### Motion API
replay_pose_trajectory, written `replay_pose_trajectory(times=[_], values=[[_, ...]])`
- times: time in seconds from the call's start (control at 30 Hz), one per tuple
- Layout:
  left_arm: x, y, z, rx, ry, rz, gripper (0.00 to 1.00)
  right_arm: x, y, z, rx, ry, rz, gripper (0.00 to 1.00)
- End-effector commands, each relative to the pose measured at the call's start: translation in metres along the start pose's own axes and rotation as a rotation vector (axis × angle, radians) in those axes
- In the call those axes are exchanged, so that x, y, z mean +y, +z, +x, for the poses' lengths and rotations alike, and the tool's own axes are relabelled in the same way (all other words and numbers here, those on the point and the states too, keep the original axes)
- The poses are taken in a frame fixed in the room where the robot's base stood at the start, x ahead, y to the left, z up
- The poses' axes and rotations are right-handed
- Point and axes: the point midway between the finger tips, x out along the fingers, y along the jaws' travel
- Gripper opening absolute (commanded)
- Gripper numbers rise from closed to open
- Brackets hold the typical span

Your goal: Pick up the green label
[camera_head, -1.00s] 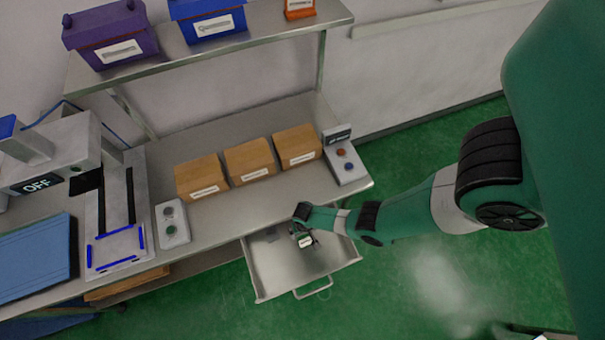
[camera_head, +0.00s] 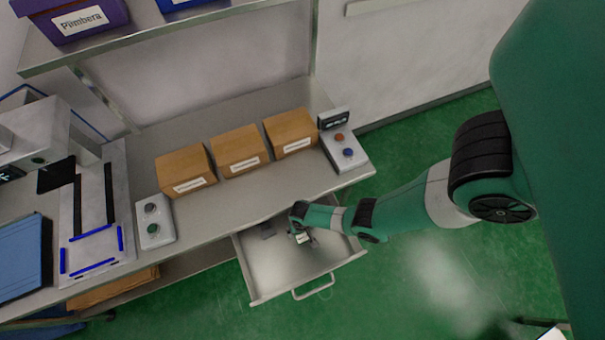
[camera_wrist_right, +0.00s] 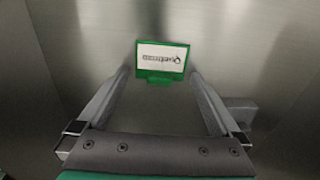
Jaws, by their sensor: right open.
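The green label (camera_wrist_right: 162,60) shows in the right wrist view as a green holder with a white printed face. It is upright over the bare metal of the drawer, just past my fingertips and roughly centred between them. My right gripper (camera_wrist_right: 158,75) is open, with one finger on each side below the label. I cannot tell whether the fingers touch it. In the head view my right gripper (camera_head: 303,238) is inside the open drawer (camera_head: 265,270), and the label there is too small to make out clearly. My left gripper is not in view.
Three cardboard boxes (camera_head: 238,152) stand on the metal bench above the drawer. Button boxes (camera_head: 152,222) and (camera_head: 345,152) stand left and right of them. A press machine (camera_head: 90,220) is at the left. The drawer walls surround my right gripper.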

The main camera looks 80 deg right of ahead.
Motion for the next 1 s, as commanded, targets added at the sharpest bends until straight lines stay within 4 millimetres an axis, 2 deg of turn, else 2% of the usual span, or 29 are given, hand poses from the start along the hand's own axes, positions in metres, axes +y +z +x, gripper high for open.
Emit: replay_pose_trajectory(times=[0.03,0.07,0.4,0.63,0.73,0.87,1.0], values=[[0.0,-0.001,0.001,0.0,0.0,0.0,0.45,0.0,0.0,-0.001,0.0,0.0,0.0,0.96],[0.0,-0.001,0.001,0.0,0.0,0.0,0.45,0.0,0.0,-0.001,0.0,0.0,0.0,0.91],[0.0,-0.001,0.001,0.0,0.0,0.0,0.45,0.0,0.0,-0.001,0.0,0.0,0.0,0.3],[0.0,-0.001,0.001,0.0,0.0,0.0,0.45,0.0,0.0,-0.002,0.0,0.0,0.0,0.28],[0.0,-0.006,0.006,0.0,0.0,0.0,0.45,0.0,0.0,-0.008,0.0,0.0,0.0,0.28],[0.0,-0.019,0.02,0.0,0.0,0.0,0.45,0.0,0.0,-0.027,0.0,0.0,0.0,0.28],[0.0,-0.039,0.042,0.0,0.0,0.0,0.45,0.0,0.0,-0.058,0.0,0.0,0.0,0.28]])
